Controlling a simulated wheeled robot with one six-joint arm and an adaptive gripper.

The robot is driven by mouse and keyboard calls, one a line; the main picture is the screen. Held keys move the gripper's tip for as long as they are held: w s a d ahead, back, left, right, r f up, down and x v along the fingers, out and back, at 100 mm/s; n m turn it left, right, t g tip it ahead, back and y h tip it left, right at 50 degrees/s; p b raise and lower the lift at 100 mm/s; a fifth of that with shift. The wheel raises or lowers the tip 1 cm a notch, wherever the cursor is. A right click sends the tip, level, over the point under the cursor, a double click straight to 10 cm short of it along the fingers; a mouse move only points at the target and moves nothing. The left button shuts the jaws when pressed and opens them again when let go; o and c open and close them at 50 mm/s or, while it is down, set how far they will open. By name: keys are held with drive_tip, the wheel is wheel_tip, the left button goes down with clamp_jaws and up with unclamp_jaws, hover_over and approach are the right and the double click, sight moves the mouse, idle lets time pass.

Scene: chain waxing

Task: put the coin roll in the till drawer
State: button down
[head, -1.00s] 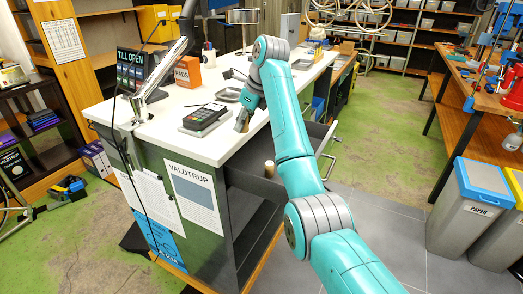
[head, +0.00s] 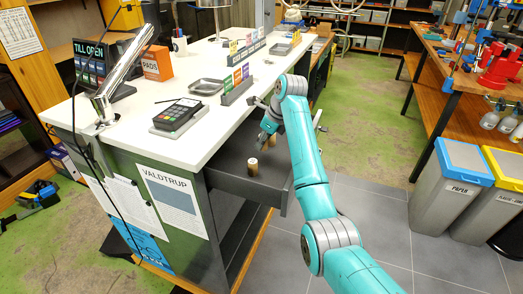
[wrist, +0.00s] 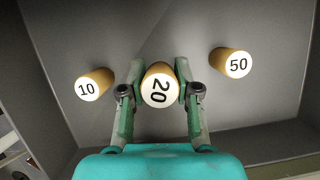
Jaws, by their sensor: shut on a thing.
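The coin roll marked 20 (wrist: 160,86) is tan with a white end and sits between my gripper's fingers in the wrist view. My gripper (head: 266,139) is shut on it, inside the open grey till drawer (head: 228,173) under the counter. In the wrist view (wrist: 159,92) the fingers press on both sides of the roll. I cannot tell whether the held roll touches the drawer floor.
The white counter (head: 150,92) carries a card terminal (head: 178,115), a metal tray (head: 206,86) and a row of coloured tabs (head: 236,84). One standing roll (head: 252,167) shows near the drawer's front in the head view. Bins (head: 450,185) stand at the right; the floor between is clear.

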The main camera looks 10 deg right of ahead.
sight(263, 150)
drive_tip(key=shift+f, duration=1.95)
drive_tip(key=shift+f, duration=0.1)
drive_tip(key=c, duration=0.8)
unclamp_jaws()
